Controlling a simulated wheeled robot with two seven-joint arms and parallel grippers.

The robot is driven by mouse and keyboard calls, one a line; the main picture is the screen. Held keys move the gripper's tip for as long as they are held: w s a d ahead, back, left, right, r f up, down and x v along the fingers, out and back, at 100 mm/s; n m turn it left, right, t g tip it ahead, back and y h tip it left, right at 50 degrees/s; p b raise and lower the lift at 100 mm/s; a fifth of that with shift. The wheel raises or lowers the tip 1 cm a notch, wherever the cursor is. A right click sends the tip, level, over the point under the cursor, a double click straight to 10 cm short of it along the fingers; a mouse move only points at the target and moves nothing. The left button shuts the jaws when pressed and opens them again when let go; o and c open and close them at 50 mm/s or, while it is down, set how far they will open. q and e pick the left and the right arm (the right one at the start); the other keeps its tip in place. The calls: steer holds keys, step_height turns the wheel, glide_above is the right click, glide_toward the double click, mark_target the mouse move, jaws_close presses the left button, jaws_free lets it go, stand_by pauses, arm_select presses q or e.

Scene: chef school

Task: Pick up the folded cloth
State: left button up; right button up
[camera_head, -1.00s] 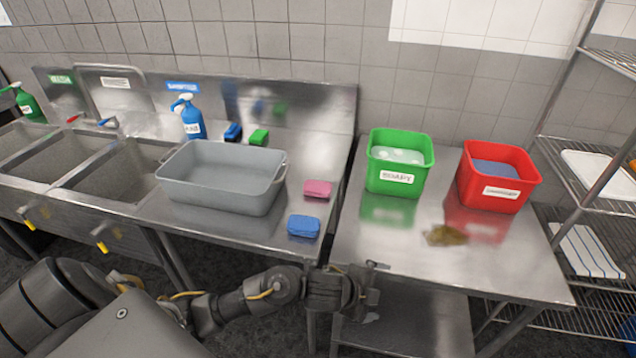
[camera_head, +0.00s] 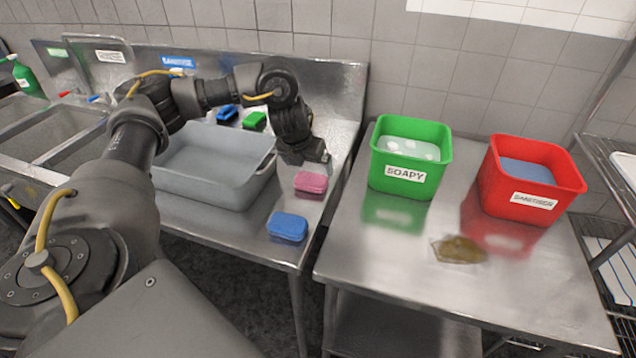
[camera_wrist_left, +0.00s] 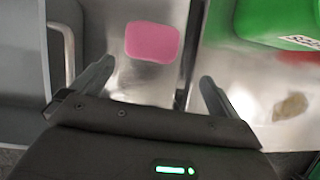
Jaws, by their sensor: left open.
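A pink folded cloth (camera_head: 311,182), a small rounded pad in shape, lies flat on the steel counter to the right of the grey tub. A similar blue pad (camera_head: 287,226) lies nearer the front edge. My left gripper (camera_head: 308,158) reaches in over the tub and points down just behind the pink cloth. In the left wrist view the gripper (camera_wrist_left: 156,72) is open and empty, and the pink cloth (camera_wrist_left: 152,41) lies beyond the fingertips, roughly between their lines. I see no contact. My right gripper is not in view.
The grey tub (camera_head: 262,168) stands close beside the gripper.

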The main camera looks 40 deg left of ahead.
arm_select(q)
steer(key=a, duration=0.1)
steer(key=b, duration=0.2)
glide_above(311, 179)
steer(key=s, duration=0.3)
steer(key=f, duration=0.4)
steer(key=shift+w+d+f, duration=0.1)
steer(key=shift+d+f, duration=0.2)
steer(key=shift+w+f, duration=0.15)
steer(key=shift+w, duration=0.05)
steer(key=shift+f, duration=0.35)
steer(key=x, duration=0.4)
steer(key=shift+w+a+f, duration=0.1)
steer(key=shift+w, duration=0.2)
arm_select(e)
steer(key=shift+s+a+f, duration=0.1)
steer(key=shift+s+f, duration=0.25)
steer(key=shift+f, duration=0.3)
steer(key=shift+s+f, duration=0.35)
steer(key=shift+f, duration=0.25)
